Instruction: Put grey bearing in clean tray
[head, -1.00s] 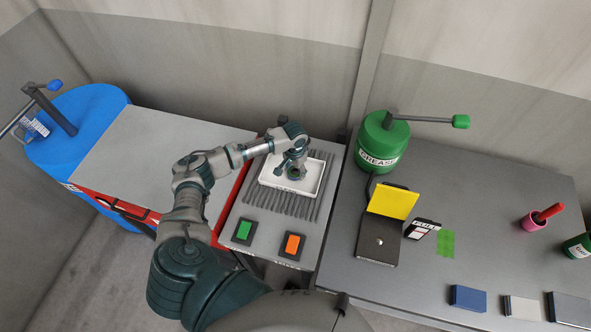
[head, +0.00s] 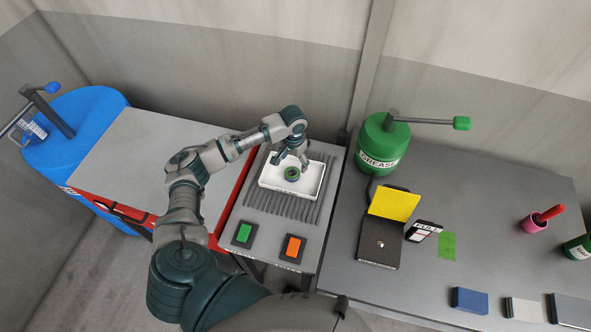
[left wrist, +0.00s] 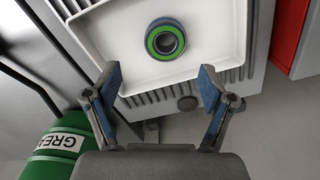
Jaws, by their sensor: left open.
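The bearing (head: 292,174) lies flat in the white tray (head: 272,187), apart from the tray walls. In the left wrist view the bearing (left wrist: 165,42) shows a grey centre with green and blue rings. The tray (left wrist: 215,62) shows there with a bare white floor around the bearing. My left gripper (head: 292,159) is open and empty, above the back part of the tray in the head view. In the wrist view its two spread fingertips (left wrist: 159,78) frame the tray's edge, with the bearing beyond them and not between them. My right gripper is not in view.
The tray sits on a ribbed grey stand with a green button (head: 243,232) and an orange button (head: 292,245). A green grease drum (head: 381,146) and a yellow-lidded box (head: 392,203) stand to the right. A blue drum (head: 90,130) stands left.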

